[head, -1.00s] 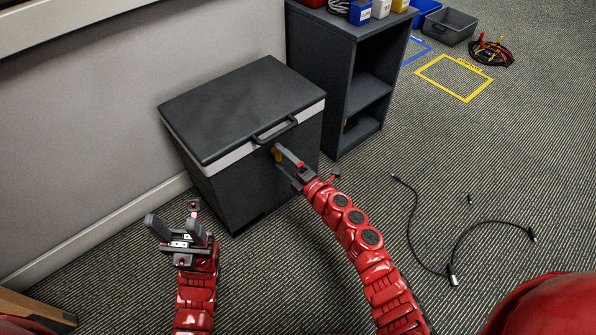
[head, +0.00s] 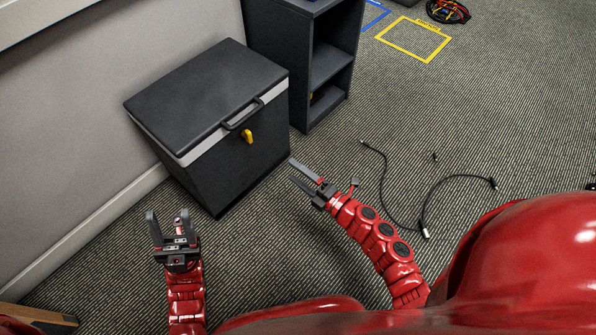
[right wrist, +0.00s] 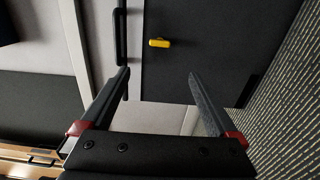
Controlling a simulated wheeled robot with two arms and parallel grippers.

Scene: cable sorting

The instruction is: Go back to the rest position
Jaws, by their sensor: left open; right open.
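My left gripper (head: 168,228) is open and empty at the lower left of the head view, in front of the dark box. My right gripper (head: 298,174) is open and empty, just right of the box's front lower corner in the head view. In the right wrist view its two fingers (right wrist: 160,85) stand wide apart with nothing between them. The dark box (head: 225,170) has a closed black lid (head: 205,95), a handle (head: 243,114) and a yellow latch (head: 247,136). The latch also shows in the right wrist view (right wrist: 159,43), apart from the fingers.
A dark shelf unit (head: 300,60) stands behind the box. Black cables (head: 425,200) lie on the carpet at right. A yellow floor outline (head: 413,39) and a coiled cable bundle (head: 448,11) are at the back. A wall (head: 80,130) runs along the left.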

